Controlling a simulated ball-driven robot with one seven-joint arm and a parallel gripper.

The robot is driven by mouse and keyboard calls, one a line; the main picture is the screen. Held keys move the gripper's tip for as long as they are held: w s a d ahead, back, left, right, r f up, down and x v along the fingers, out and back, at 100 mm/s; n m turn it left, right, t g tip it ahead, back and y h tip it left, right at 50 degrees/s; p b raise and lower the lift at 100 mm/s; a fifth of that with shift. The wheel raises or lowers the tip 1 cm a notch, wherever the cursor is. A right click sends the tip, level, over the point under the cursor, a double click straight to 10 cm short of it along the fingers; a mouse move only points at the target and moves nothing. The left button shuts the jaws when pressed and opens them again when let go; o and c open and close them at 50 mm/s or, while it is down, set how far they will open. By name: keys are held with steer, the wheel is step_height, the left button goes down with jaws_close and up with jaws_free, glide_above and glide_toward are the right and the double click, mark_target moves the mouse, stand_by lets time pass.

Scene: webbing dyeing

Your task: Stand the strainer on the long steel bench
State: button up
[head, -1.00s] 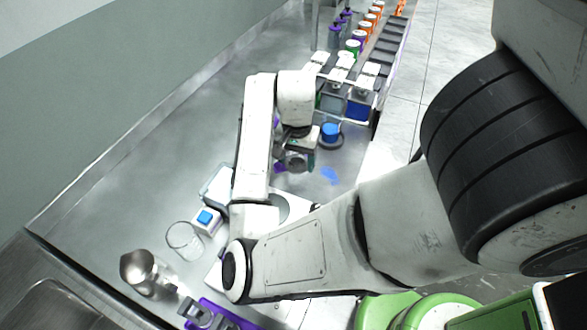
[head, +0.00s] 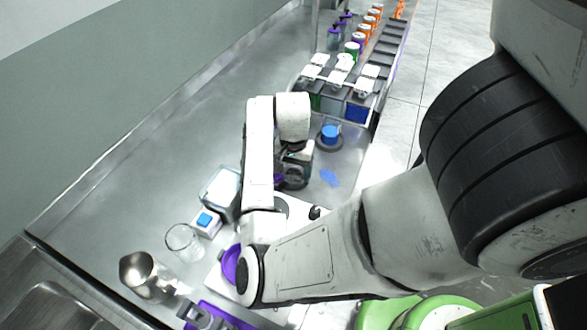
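The long steel bench (head: 130,195) runs diagonally from the lower left to the upper middle. My gripper (head: 292,172) is over the bench's middle, pointing down and partly hidden by my own arm. Its fingertips do not show clearly. A small purple patch (head: 279,180) shows beside it; I cannot tell whether this is a held thing, part of the gripper or something behind it. I cannot pick out the strainer for sure. A purple round thing (head: 232,264) shows partly behind my arm on a white surface.
A steel jug (head: 143,275), a glass beaker (head: 184,242), a clear container (head: 221,190) and a white box with a blue top (head: 206,221) stand at left. A blue-topped item (head: 330,132) and blue stain (head: 330,177) are right of my gripper. The bench's upper left is clear.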

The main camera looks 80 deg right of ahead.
mark_target(294, 173)
steer(key=o, duration=0.4)
steer(key=shift+c, duration=0.2)
step_height(294, 173, up, 12)
steer(key=p, duration=0.2)
steer(key=shift+r, duration=0.2)
